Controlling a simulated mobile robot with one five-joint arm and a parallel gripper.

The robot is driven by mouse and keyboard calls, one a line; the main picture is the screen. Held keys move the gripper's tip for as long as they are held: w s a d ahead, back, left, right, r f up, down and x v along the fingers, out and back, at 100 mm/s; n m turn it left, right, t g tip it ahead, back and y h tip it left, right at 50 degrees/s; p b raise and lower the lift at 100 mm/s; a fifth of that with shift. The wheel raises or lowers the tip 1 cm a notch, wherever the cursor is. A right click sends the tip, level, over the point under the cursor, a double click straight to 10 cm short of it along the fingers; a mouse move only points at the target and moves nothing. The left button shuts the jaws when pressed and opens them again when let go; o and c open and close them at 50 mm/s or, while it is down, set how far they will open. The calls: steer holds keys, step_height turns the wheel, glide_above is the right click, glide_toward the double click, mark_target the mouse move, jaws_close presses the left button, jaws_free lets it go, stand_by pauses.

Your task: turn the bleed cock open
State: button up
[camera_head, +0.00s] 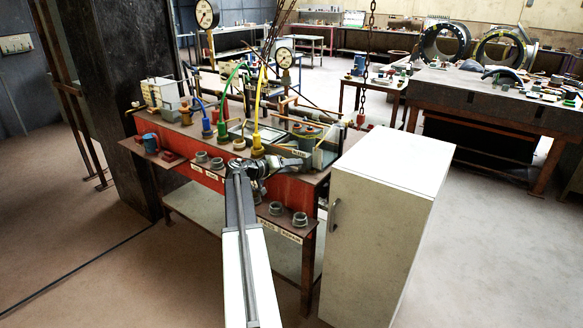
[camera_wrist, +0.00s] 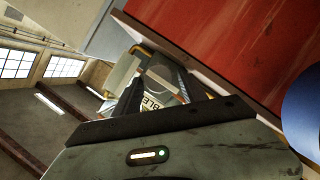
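My gripper (camera_head: 298,163) is at the right end of the red test bench (camera_head: 172,148), near its upper edge. In the wrist view its two dark fingers (camera_wrist: 158,80) stand apart, with a pale grey part between them. I cannot tell whether the fingers touch this part. A plate with the letters "BLE" (camera_wrist: 151,103) shows between the fingers, and its other letters are hidden. The bleed cock itself is not clear in the head view, where my arm and gripper cover that spot.
Gauges (camera_head: 284,58) and coloured hoses (camera_head: 262,95) rise from the bench top. Grey fittings (camera_head: 300,219) sit on its front shelf. A white cabinet (camera_head: 375,215) stands close on the right. The floor at left is open.

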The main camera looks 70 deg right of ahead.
steer(key=shift+o, duration=0.2)
stand_by(0.4)
steer(key=shift+s+r+m+t+p, duration=0.2)
steer(key=shift+r+m+t+p, duration=0.2)
steer(key=shift+m+p, duration=0.35)
steer(key=shift+s+a+m+t+p, duration=0.1)
steer(key=shift+m+t+p, duration=0.3)
steer(key=shift+m+p, duration=0.2)
steer(key=w+a+r+m+t+p, duration=0.1)
steer(key=a+r+m+t+p, duration=0.3)
steer(key=a, duration=0.4)
steer(key=w+a+f+n+t+y+b, duration=0.1)
steer(key=w+a+f+n+b, duration=0.1)
steer(key=w+a+f, duration=0.3)
steer(key=w+a+f+n+t+y+b, duration=0.1)
steer(key=w+a+f+n+y+b, duration=0.1)
steer(key=w+a+f, duration=0.3)
steer(key=w+a+f+n+y+b, duration=0.1)
steer(key=w+a+f, duration=0.5)
steer(key=w+a, duration=0.6)
steer(key=a+n+b, duration=0.1)
steer(key=a+n, duration=0.1)
steer(key=a, duration=0.1)
steer(key=shift+a+t+y, duration=0.25)
steer(key=shift+t+y, duration=0.05)
steer(key=shift+t, duration=0.1)
